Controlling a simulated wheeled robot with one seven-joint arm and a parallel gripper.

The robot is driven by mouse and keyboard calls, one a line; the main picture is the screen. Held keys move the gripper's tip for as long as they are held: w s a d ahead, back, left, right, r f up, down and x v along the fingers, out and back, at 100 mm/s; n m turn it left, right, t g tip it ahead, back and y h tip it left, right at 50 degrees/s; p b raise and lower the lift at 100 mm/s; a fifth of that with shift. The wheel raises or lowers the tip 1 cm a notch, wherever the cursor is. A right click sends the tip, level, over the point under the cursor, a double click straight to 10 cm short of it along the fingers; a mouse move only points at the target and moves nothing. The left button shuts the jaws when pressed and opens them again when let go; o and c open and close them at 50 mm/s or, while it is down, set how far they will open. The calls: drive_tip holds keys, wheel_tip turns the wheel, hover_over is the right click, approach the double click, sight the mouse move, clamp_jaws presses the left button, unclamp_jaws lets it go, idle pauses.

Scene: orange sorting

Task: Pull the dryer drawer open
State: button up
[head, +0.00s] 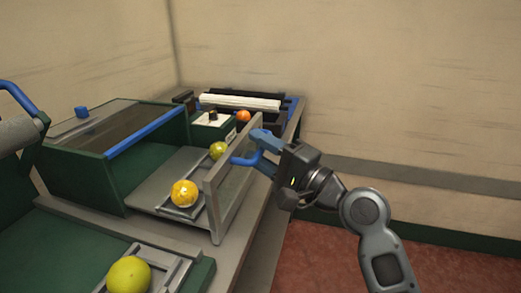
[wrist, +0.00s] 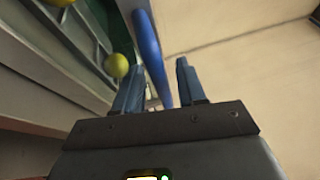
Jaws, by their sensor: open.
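The dryer (head: 120,150) is a green box with a dark top and a blue front edge. Its drawer (head: 165,200) stands out from the box, with a grey upright front panel (head: 213,208). A blue handle (head: 243,161) is on the panel's outer side. A spotted yellow fruit (head: 184,193) and a green-yellow fruit (head: 218,150) are in the drawer. My gripper (head: 264,146) is at the handle's outer end. In the wrist view, the handle (wrist: 148,50) runs between the two open fingers (wrist: 158,85); contact cannot be told.
Another yellow-green fruit (head: 129,275) sits on a grey holder at the front. Behind the drawer are an orange fruit (head: 243,116) and a white roller (head: 240,102). A wall (head: 400,90) closes the back. Red floor (head: 315,260) is free right of the bench.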

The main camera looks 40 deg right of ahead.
drive_tip(key=b+v, duration=0.1)
drive_tip(key=v, duration=0.6)
drive_tip(key=shift+s, duration=0.4)
drive_tip(key=shift+d, duration=0.1)
drive_tip(key=s+a+f+n+g+h+p, duration=0.2)
drive_tip(key=s+f+n+h+p, duration=0.1)
drive_tip(key=s+f, duration=0.3)
drive_tip(key=s+a+f+n+g+h+p, duration=0.2)
drive_tip(key=s+f, duration=0.2)
drive_tip(key=s, duration=0.4)
drive_tip(key=s+a+r+n+p, duration=0.2)
drive_tip(key=s+n, duration=0.3)
drive_tip(key=s, duration=0.3)
drive_tip(key=s+a+r+n+p, duration=0.2)
drive_tip(key=s+a+r+n, duration=0.1)
drive_tip(key=s+n, duration=0.3)
drive_tip(key=shift+s+g+y, duration=0.3)
drive_tip(key=shift+s, duration=0.75)
drive_tip(key=shift+a+r, duration=0.1)
drive_tip(key=shift+a, duration=0.05)
